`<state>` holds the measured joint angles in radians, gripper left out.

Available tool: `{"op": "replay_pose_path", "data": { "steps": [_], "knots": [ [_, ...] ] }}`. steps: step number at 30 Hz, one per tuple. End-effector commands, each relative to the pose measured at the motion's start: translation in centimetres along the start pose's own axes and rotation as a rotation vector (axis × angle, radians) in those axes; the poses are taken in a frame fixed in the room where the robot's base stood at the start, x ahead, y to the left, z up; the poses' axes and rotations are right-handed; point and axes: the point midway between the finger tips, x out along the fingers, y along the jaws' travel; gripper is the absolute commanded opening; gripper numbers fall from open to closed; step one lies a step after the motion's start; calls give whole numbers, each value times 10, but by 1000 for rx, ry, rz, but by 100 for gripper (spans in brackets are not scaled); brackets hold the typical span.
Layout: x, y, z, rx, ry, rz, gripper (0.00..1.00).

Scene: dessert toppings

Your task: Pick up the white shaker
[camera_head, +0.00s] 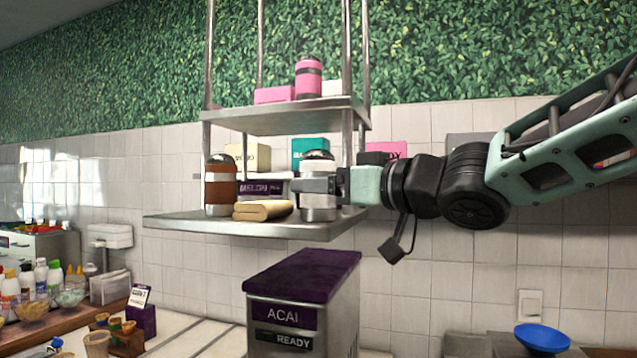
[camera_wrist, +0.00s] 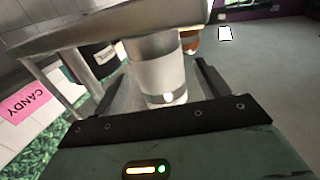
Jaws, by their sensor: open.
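The white shaker (camera_head: 318,207) stands upright on the lower metal shelf, with a dark lid showing above my gripper. My gripper (camera_head: 312,186) reaches in from the right and covers the middle of the shaker in the head view. In the wrist view the shaker (camera_wrist: 158,72) stands between the two open fingers of my gripper (camera_wrist: 155,85). Whether the fingers touch it cannot be told.
The metal shelf (camera_head: 172,222) also holds a brown shaker (camera_head: 220,188), a folded tan cloth (camera_head: 263,210) and several boxes. A pink shaker (camera_head: 308,77) stands on the upper shelf (camera_head: 238,121). An acai bin (camera_head: 303,278) with a purple lid stands below.

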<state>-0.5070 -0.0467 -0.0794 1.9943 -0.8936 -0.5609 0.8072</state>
Motion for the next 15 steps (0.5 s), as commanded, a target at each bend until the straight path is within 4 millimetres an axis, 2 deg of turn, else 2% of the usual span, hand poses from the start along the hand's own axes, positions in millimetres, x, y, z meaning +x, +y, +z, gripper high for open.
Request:
{"op": "replay_pose_path", "data": {
  "steps": [1, 6, 15],
  "knots": [
    [10, -1, -4, 1, -3, -3, 75],
    [31, -1, -3, 0, -2, -2, 75],
    [36, -1, -2, 0, 0, -1, 75]
  ]
}}
